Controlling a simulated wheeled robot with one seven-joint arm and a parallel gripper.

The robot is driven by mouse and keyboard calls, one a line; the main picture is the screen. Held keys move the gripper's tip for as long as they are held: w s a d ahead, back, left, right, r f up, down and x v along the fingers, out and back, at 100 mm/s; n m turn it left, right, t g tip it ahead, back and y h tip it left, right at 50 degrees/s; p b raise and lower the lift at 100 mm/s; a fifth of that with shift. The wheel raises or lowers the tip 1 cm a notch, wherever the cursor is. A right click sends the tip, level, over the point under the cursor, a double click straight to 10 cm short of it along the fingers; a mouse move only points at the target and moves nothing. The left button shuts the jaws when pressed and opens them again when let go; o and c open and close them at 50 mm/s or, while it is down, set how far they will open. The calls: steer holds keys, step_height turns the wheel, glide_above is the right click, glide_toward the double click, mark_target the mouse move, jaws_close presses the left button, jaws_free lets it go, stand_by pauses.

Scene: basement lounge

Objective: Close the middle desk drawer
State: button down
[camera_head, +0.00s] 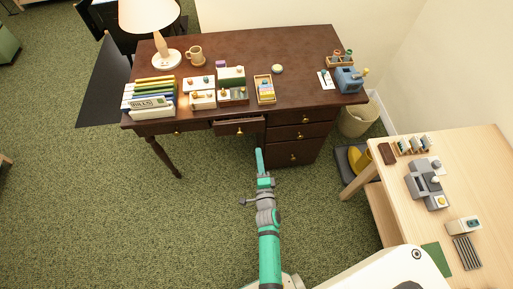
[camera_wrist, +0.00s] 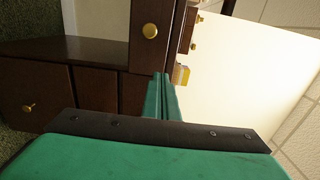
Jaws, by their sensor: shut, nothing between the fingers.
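The middle desk drawer (camera_head: 226,129) is under the center of the dark brown desk top (camera_head: 305,52). It stands out a little from the desk front and has a small brass knob. My gripper (camera_head: 259,152) is in front of the desk, just right of and below this drawer's front. In the wrist view my gripper (camera_wrist: 164,96) is shut and empty, its green fingers together before dark wooden panels. A brown front with a brass knob shows there above the fingers; I cannot tell whether the fingertips touch any panel.
A stack of drawers (camera_head: 294,147) fills the desk's right side. Books (camera_head: 151,98), a lamp (camera_head: 150,18), a mug (camera_head: 195,54) and small boxes stand on the desk. A light wooden table (camera_head: 484,160) and a bin (camera_head: 357,119) are at the right. Carpet (camera_head: 120,220) is free at the left.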

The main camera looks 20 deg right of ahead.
mark_target(253, 123)
steer(key=x, duration=1.2)
steer(key=shift+w, duration=0.35)
steer(key=shift+w+a, duration=0.1)
